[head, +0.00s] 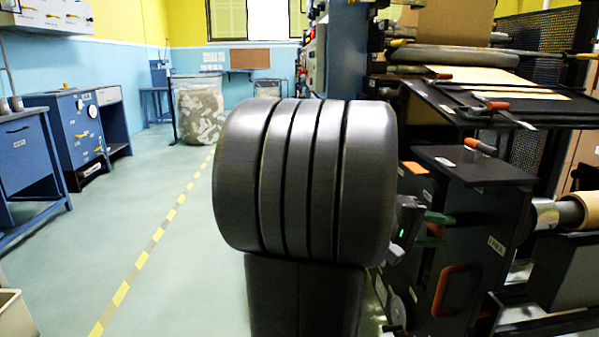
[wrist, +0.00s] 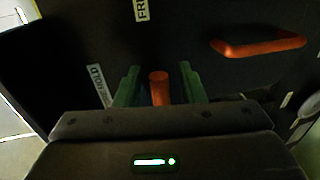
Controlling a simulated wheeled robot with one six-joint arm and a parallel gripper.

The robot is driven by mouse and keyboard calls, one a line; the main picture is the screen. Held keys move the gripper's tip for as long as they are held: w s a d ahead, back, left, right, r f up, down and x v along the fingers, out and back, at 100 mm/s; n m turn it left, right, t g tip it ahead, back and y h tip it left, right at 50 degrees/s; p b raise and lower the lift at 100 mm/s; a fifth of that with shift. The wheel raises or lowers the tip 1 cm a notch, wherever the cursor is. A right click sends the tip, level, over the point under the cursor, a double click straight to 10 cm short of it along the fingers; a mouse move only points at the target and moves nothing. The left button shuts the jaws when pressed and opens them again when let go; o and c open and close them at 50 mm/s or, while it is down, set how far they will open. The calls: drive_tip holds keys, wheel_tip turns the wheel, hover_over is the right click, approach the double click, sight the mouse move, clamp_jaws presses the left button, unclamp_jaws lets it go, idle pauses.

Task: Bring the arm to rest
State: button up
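My arm fills the middle of the head view as a large dark ribbed form, hiding part of the machine behind it. My gripper (head: 440,229) shows just right of it, with green fingers pointing right toward the machine's dark front. In the wrist view my gripper (wrist: 159,78) has its two green fingers apart. An orange-red round knob (wrist: 159,88) stands between them, with a narrow gap visible on each side. Whether the fingers touch the knob at depth is hard to tell.
The dark machine cabinet (head: 470,230) stands close on the right, with an orange handle (head: 455,290) that also shows in the wrist view (wrist: 258,45). A shelf with orange-handled tools (head: 490,105) is above. Blue benches (head: 30,165) stand left. The floor (head: 150,220) between is clear.

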drive_tip(key=p+v, duration=0.4)
drive_tip(key=v, duration=1)
drive_tip(key=b+x, duration=0.4)
drive_tip(key=x, duration=0.9)
drive_tip(key=shift+d+f, duration=0.2)
drive_tip(key=shift+d, duration=0.1)
drive_tip(key=shift+d+r, duration=0.1)
drive_tip(key=shift+d, duration=0.25)
drive_tip(key=shift+w+a+r+n+g+p, duration=0.15)
drive_tip(key=shift+r+n+g+p, duration=0.25)
drive_tip(key=shift+n+p, duration=0.45)
drive_tip(key=shift+r+n+p, duration=0.15)
drive_tip(key=shift+n+p, duration=0.4)
drive_tip(key=shift+p, duration=0.1)
